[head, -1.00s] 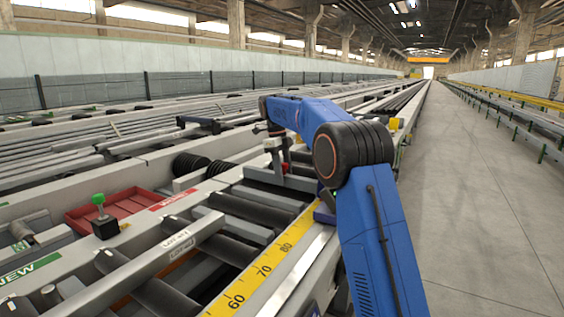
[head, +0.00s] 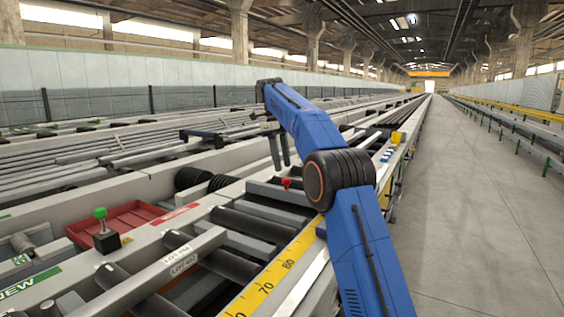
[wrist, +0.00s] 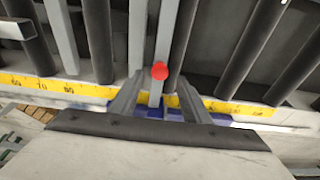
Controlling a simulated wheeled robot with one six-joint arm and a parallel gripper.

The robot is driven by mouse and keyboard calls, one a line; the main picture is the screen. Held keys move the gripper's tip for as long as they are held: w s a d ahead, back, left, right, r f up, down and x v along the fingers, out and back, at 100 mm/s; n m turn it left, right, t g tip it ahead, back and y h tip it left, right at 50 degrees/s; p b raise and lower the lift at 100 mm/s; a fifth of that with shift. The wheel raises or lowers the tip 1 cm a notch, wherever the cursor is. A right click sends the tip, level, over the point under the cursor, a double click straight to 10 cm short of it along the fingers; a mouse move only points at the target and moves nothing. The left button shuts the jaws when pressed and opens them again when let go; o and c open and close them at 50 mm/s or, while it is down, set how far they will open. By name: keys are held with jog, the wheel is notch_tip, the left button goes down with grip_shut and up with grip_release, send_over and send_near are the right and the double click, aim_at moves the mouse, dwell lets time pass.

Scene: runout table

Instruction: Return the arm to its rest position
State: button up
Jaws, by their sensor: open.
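My gripper (head: 279,152) hangs at the end of my blue arm, above the rollers of the runout table (head: 225,209). Its two fingers are apart with nothing between them in the head view. Below it a red knob (head: 286,183) stands on the table. In the wrist view my gripper (wrist: 159,97) shows its two fingers spread, with the red knob (wrist: 160,71) beyond their tips, in line with the gap. The arm is raised and bent at the elbow.
A yellow scale (head: 292,257) runs along the table's near edge. A green-topped knob (head: 100,213) and a red tray (head: 125,220) are at the left. A bar marked LOT (head: 180,262) lies across the rollers. The aisle floor (head: 480,220) at the right is clear.

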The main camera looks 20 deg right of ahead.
jog(key=shift+s+r, duration=0.2)
jog(key=shift+s, duration=0.1)
jog(key=s+d+n+t+y, duration=0.1)
jog(key=s+d+n+t, duration=0.2)
jog(key=s+n, duration=1.8)
jog(key=s+f+n+t, duration=0.1)
jog(key=s+f+n, duration=0.1)
jog(key=s+f, duration=0.5)
jog(key=s+f+n+t, duration=0.1)
jog(key=s+f, duration=0.6)
jog(key=s, duration=0.8)
jog(key=s+f+n+t, duration=0.1)
jog(key=s+f+n, duration=0.2)
jog(key=s+f, duration=0.4)
jog(key=s+d, duration=0.1)
jog(key=s, duration=0.4)
jog(key=shift+f+y, duration=0.3)
jog(key=shift+f, duration=0.1)
